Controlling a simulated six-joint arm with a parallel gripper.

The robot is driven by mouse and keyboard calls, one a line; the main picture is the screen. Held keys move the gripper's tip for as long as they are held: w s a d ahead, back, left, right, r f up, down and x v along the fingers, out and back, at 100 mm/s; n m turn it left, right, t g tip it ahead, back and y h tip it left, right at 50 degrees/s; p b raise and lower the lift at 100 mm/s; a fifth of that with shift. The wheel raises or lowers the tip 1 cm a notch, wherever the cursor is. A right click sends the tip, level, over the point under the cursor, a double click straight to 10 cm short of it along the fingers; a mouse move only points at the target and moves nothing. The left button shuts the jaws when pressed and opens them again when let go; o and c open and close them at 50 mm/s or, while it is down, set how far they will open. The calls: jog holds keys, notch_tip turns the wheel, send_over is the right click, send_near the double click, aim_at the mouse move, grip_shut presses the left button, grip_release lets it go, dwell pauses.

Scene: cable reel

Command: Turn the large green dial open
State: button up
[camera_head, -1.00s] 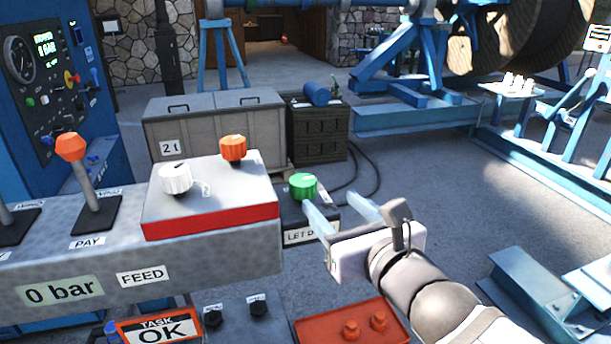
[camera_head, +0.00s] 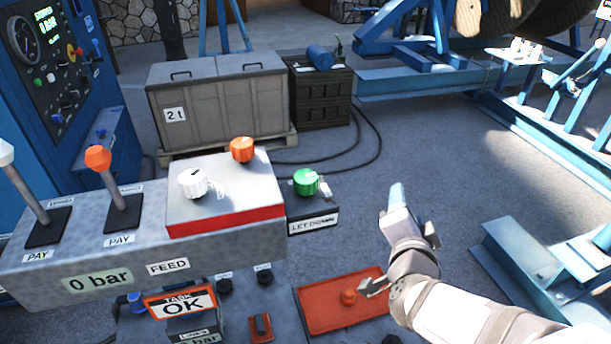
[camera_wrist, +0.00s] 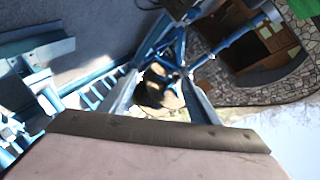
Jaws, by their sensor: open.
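The green dial (camera_head: 306,181) sits on a small grey box with a label reading roughly "LET DOWN" on its front, at the right end of the control desk. My gripper (camera_head: 397,194) is to the right of the dial, apart from it, with its fingers pointing up and away. In the head view the fingers overlap, so the gap between them is hidden. In the wrist view my gripper (camera_wrist: 160,92) shows its two fingers spread with nothing between them. The dial does not show in the wrist view.
A white dial (camera_head: 193,183) and an orange dial (camera_head: 242,150) sit on the grey and red box left of the green dial. Two levers stand further left. A red plate (camera_head: 325,312) with a knob lies below my gripper. Open floor (camera_head: 440,150) lies behind it.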

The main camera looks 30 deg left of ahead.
aim_at(310, 191)
jog(key=s+a+r+n+g+y, duration=0.1)
jog(key=s+a+n+y, duration=0.2)
jog(key=n, duration=0.3)
jog(key=s+a+r+n+g+y+p, duration=0.1)
jog(key=s+a+n+y, duration=0.2)
jog(key=a+n, duration=0.3)
jog(key=s+a+r+n+g+y+p, duration=0.1)
jog(key=s+a+n+y, duration=0.3)
jog(key=a+n, duration=0.1)
jog(key=shift+a+n+y, duration=0.1)
jog(key=shift+n+y, duration=0.2)
jog(key=shift+n, duration=0.2)
jog(key=shift+w+a+r+p, duration=0.15)
jog(key=shift+w+a+p, duration=0.3)
jog(key=shift+w+p, duration=0.1)
jog(key=shift+p+x, duration=1.4)
jog(key=shift+x, duration=1.6)
jog(key=shift+s+f, duration=0.1)
jog(key=shift+f, duration=0.1)
jog(key=c, duration=1.1)
